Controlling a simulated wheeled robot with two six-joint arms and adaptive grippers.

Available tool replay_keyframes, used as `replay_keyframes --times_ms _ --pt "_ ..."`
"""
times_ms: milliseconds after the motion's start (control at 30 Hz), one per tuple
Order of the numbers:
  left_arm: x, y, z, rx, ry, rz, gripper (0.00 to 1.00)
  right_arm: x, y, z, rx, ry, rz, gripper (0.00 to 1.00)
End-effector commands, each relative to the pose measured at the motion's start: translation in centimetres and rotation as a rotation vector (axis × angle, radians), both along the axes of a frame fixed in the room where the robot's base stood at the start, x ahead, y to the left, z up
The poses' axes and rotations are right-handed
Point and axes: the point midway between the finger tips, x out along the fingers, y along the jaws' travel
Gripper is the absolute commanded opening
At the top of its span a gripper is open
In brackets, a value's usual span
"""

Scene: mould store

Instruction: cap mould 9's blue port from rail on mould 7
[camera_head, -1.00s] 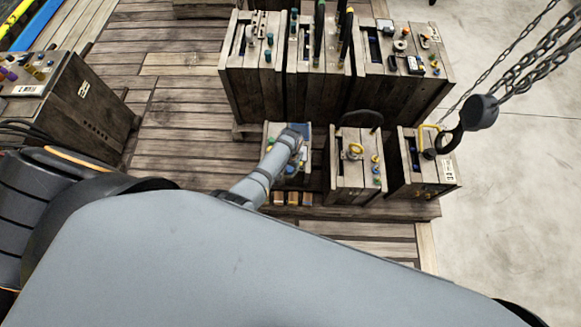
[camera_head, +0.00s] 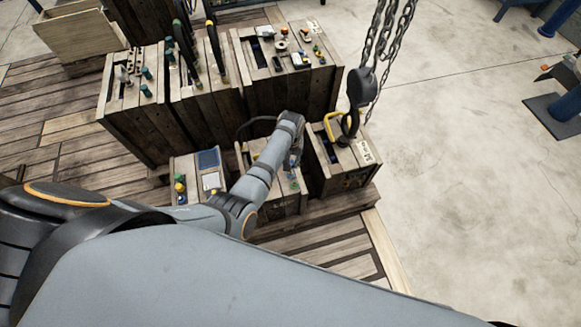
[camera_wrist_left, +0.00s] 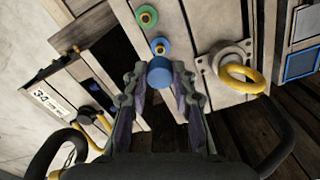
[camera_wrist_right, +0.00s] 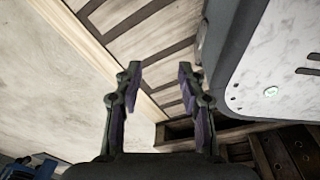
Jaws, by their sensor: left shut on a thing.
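My left gripper (camera_wrist_left: 160,84) is shut on a round blue cap (camera_wrist_left: 159,71), seen from above in the left wrist view. A blue port (camera_wrist_left: 160,46) with a yellow centre shows just beyond the cap, uncovered, on the middle front mould (camera_wrist_left: 183,60). A green port (camera_wrist_left: 147,17) lies further along the same mould. The gap between cap and mould cannot be told. In the head view my left arm covers much of this mould (camera_head: 283,205) and hides the fingertips. My right gripper (camera_wrist_right: 159,76) is open and empty above the floor.
A yellow lifting eye (camera_wrist_left: 240,77) stands beside the blue port. The right front mould (camera_head: 340,165) has a yellow handle and a black hook (camera_head: 350,122) on chains (camera_head: 388,40). The left front mould (camera_head: 190,172) carries a blue panel. Taller moulds (camera_head: 205,105) stand behind.

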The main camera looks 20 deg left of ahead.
Motion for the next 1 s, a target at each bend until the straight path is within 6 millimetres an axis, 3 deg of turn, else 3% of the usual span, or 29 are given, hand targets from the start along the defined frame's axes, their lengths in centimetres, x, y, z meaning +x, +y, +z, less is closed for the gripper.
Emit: replay_keyframes --times_ms 233,533,700,1000 --pt "0.1 0.0 -0.4 0.001 -0.001 0.003 0.14 -0.1 1.1 -0.6 0.014 0.001 -0.005 0.40" --pt "0.0 0.0 -3.3 0.000 -0.001 0.002 0.14 -0.2 0.6 -3.9 0.007 0.005 -0.003 0.40" --pt "0.0 0.0 -4.3 0.000 0.000 0.002 0.14 2.1 0.2 -4.2 0.001 -0.008 -0.001 0.40" --pt "0.0 0.1 -4.9 0.000 -0.001 0.002 0.14 3.5 0.4 -4.4 0.004 -0.012 -0.002 0.40"
